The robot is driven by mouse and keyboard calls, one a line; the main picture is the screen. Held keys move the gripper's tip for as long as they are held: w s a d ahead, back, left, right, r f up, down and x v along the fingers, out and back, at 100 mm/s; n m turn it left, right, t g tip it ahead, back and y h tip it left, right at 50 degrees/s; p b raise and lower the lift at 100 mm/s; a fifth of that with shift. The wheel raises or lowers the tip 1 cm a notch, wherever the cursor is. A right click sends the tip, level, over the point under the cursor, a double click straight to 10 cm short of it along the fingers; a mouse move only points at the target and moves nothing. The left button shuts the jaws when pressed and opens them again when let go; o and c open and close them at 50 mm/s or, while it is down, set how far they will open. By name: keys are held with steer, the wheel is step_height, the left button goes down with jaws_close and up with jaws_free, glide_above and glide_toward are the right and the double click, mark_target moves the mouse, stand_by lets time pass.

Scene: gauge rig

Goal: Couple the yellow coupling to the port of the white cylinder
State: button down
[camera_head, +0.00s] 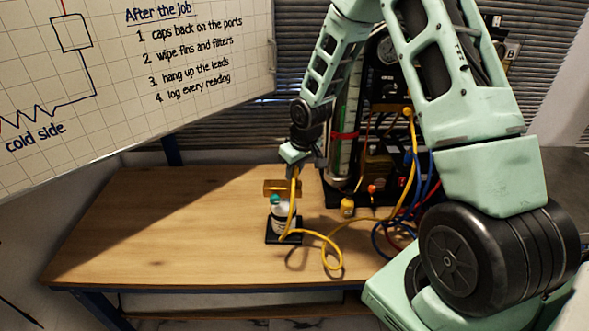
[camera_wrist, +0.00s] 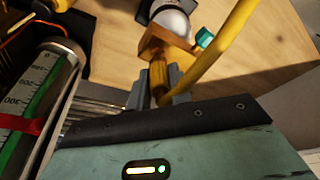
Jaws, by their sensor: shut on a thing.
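The white cylinder (camera_head: 284,217) stands upright on a small black base (camera_head: 270,239) on the bench. A brass-coloured block (camera_head: 277,187) is at its top, with a teal knob (camera_head: 274,200) beside it. In the wrist view, the white cylinder (camera_wrist: 172,20), block (camera_wrist: 178,46) and teal knob (camera_wrist: 204,37) lie just beyond my fingertips. My gripper (camera_wrist: 158,92) is shut on the yellow coupling (camera_wrist: 158,76), whose far end meets or nearly meets the block. I cannot tell whether it is seated; the port itself is hidden.
A yellow hose (camera_head: 333,254) loops over the bench (camera_head: 170,225). Behind stands a gauge rig with a green-scaled tube (camera_wrist: 30,105), red and blue hoses (camera_head: 380,238) and a yellow fitting (camera_head: 347,207). The bench's left side is clear. A whiteboard (camera_head: 200,110) hangs at upper left.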

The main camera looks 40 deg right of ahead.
steer(key=shift+f+b, duration=0.45)
steer(key=shift+f, duration=0.25)
stand_by(0.5)
steer(key=c, duration=0.9)
jaws_free()
steer(key=shift+o, duration=0.2)
steer(key=b+v, duration=0.2)
steer(key=v, duration=1.5)
steer(key=shift+s+r, duration=0.15)
steer(key=shift+r, duration=0.05)
